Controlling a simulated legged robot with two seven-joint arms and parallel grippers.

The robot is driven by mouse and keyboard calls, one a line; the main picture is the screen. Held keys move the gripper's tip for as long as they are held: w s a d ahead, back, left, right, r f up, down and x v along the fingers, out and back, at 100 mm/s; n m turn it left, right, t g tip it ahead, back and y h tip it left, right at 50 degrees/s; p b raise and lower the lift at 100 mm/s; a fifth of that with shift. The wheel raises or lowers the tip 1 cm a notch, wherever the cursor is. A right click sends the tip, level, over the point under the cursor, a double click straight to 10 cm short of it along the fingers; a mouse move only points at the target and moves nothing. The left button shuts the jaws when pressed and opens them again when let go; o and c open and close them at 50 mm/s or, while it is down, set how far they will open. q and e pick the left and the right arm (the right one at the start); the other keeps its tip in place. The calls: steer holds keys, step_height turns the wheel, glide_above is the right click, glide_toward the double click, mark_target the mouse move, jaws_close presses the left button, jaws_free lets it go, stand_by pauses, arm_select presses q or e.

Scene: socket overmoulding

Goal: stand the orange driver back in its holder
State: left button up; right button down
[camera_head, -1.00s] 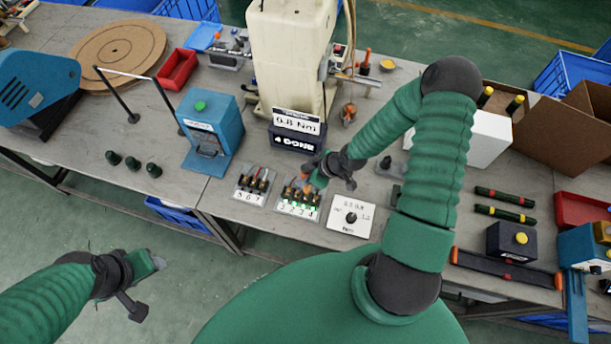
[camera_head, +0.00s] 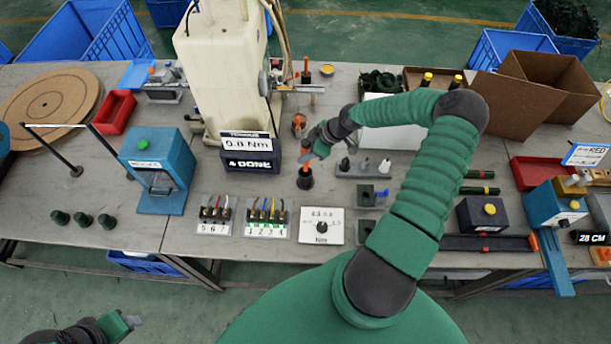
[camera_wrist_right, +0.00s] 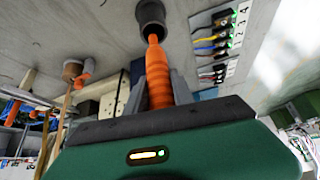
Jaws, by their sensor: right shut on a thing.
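The orange driver (camera_head: 307,157) is in my right gripper (camera_head: 316,153), which is shut on it. The right wrist view shows the driver (camera_wrist_right: 158,80) between the two fingers (camera_wrist_right: 158,92), with its narrow end at the mouth of a dark round cup, the holder (camera_wrist_right: 150,14). In the head view the holder (camera_head: 305,181) stands on the bench directly below the driver. The driver looks roughly upright; I cannot tell how deep its end sits. My left gripper (camera_head: 130,321) is low at the bottom left, away from the bench; its jaws are unclear.
Terminal blocks marked 5 6 7 (camera_head: 213,228) and 1 2 3 4 (camera_head: 266,230) and a dial plate (camera_head: 322,226) lie in front of the holder. The torque display (camera_head: 250,145) is to its left. A grey fixture (camera_head: 362,168) is close on its right.

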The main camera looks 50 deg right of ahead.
mark_target(305, 166)
step_height(305, 166, down, 7)
steer(key=shift+w+a+f+p, duration=0.1)
steer(key=shift+a+f+p, duration=0.05)
steer(key=shift+p, duration=0.6)
steer(key=shift+f, duration=0.25)
steer(key=c, duration=1.1)
jaws_free()
steer(key=shift+r, duration=0.1)
